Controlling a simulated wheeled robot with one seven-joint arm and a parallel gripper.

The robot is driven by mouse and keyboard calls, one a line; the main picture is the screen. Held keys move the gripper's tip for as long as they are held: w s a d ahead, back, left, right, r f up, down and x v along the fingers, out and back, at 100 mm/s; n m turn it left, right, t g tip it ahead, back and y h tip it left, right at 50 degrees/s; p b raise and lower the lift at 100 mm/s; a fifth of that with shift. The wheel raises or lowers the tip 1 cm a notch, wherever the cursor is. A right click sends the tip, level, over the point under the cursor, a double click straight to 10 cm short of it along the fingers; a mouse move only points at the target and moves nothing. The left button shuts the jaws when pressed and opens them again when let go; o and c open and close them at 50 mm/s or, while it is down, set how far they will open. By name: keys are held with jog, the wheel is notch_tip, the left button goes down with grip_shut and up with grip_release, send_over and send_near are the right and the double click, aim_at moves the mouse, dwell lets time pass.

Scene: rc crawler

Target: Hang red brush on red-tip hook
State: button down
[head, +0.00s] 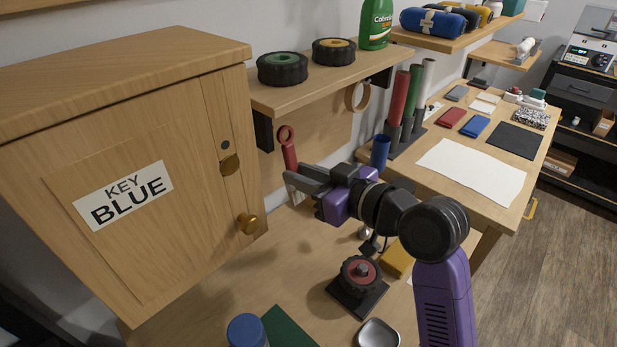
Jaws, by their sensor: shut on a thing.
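The red brush (288,150) stands roughly upright between the wooden cabinet and my arm. My gripper (294,180) is shut on the red brush, below the wall shelf and right of the cabinet door. I cannot make out a red-tip hook in this view.
A wooden cabinet (120,190) labelled KEY BLUE is close on the left. A wall shelf (320,85) bears two wheels and a green bottle, with a tan ring (357,97) beneath. The workbench (235,285) holds a mounted wheel (359,277) and a metal dish (378,334).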

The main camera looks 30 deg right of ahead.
jog(key=b+x, duration=0.1)
jog(key=x, duration=0.5)
jog(key=shift+w, duration=0.2)
dwell(0.6)
dwell(0.6)
jog(key=c, duration=1.2)
grip_release()
jog(key=v, duration=0.7)
jog(key=shift+s+r+b, duration=0.1)
jog(key=shift+s+b, duration=0.25)
jog(key=shift+b, duration=0.05)
